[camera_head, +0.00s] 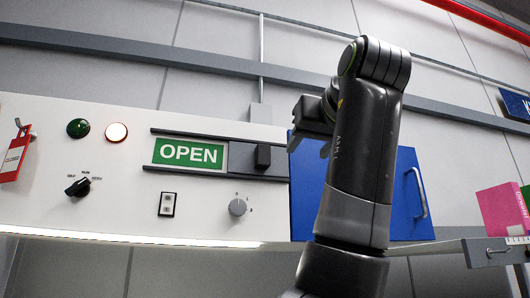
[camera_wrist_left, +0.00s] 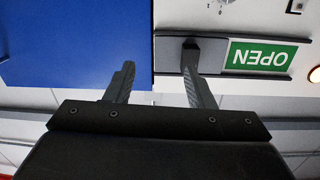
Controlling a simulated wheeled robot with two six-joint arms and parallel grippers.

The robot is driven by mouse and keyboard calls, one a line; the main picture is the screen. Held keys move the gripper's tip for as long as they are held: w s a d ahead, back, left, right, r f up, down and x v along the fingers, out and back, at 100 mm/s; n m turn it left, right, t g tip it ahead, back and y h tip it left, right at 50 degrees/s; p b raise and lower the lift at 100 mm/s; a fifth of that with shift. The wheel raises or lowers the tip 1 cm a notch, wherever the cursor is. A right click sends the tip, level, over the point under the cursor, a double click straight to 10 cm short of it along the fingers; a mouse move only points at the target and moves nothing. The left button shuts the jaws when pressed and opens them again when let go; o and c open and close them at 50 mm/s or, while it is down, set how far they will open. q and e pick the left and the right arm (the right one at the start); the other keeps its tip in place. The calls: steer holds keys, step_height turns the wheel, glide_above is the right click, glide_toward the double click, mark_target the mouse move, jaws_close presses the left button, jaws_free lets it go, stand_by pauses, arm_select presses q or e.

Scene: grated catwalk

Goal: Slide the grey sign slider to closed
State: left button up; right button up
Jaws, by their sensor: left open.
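The sign slider is a grey plate with a dark block handle (camera_head: 263,156), set in a horizontal rail on the white panel. It sits at the right end of the rail, and the green OPEN sign (camera_head: 188,153) shows to its left. In the left wrist view, upside down, the handle (camera_wrist_left: 190,52) is by the tip of the right-hand finger, and the OPEN sign (camera_wrist_left: 262,56) is beyond it. My left gripper (camera_head: 314,143) is open, right of the handle, partly hidden behind my arm. In the wrist view its jaws (camera_wrist_left: 158,70) have nothing between them. My right gripper is not seen.
A blue cabinet door (camera_head: 405,195) with a handle stands right of the slider, behind my arm. A rotary knob (camera_head: 238,207) and rocker switch (camera_head: 167,204) sit below the rail. A pink box (camera_head: 502,209) stands at right.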

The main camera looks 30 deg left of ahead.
arm_select(q)
steer(key=s+r+n, duration=0.1)
steer(key=s+r, duration=0.4)
steer(key=s, duration=0.2)
steer(key=y+p, duration=0.1)
steer(key=p, duration=0.4)
glide_toward(264, 146)
steer(key=x, duration=0.9)
steer(key=shift+w+a, duration=0.25)
steer(key=shift+a, duration=0.05)
steer(key=shift+d, duration=0.1)
jaws_close()
